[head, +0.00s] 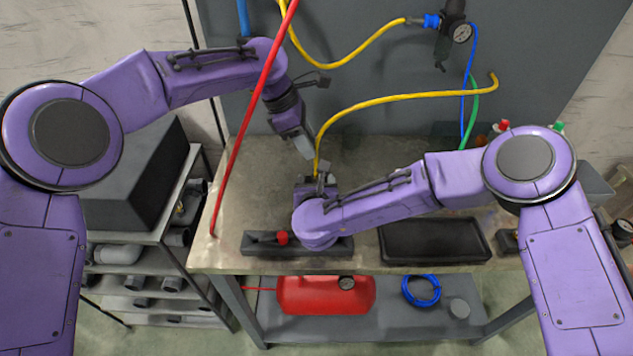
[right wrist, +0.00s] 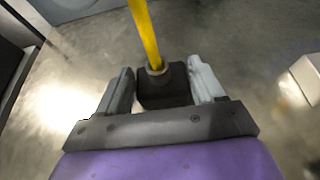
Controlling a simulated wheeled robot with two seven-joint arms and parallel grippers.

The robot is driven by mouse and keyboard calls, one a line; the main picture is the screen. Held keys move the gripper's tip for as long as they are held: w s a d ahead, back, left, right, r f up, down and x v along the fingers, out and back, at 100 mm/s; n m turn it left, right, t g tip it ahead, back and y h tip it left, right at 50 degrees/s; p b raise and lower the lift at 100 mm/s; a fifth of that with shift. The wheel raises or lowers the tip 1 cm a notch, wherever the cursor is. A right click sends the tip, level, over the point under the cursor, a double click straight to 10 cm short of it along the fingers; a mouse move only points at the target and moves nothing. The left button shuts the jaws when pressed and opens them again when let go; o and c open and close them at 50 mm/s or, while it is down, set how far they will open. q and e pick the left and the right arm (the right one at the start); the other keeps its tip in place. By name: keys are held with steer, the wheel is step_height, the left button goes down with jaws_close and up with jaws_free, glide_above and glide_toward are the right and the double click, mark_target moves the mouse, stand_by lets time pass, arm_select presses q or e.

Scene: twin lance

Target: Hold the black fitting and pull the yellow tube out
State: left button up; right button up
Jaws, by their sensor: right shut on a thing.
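The black fitting (right wrist: 165,88) sits between the fingers of my right gripper (right wrist: 163,88), which is shut on it. In the head view my right gripper (head: 322,182) is low over the bench and mostly hides the fitting. The yellow tube (right wrist: 146,35) enters the top of the fitting, at a pale ring. In the head view the yellow tube (head: 400,98) rises from there and curves right to a free end. My left gripper (head: 305,150) points down just left of the tube's upright part, above the fitting. I cannot tell whether its jaws are open or touch the tube.
A red hose (head: 250,118) hangs across the left of the bench (head: 235,180). Another yellow hose (head: 345,62) runs to a regulator with a gauge (head: 461,33). A black tray (head: 434,240) and a dark holder with a red part (head: 282,238) lie near the front edge.

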arm_select(q)
steer(key=x, duration=0.5)
steer(key=shift+f, duration=0.15)
jaws_close()
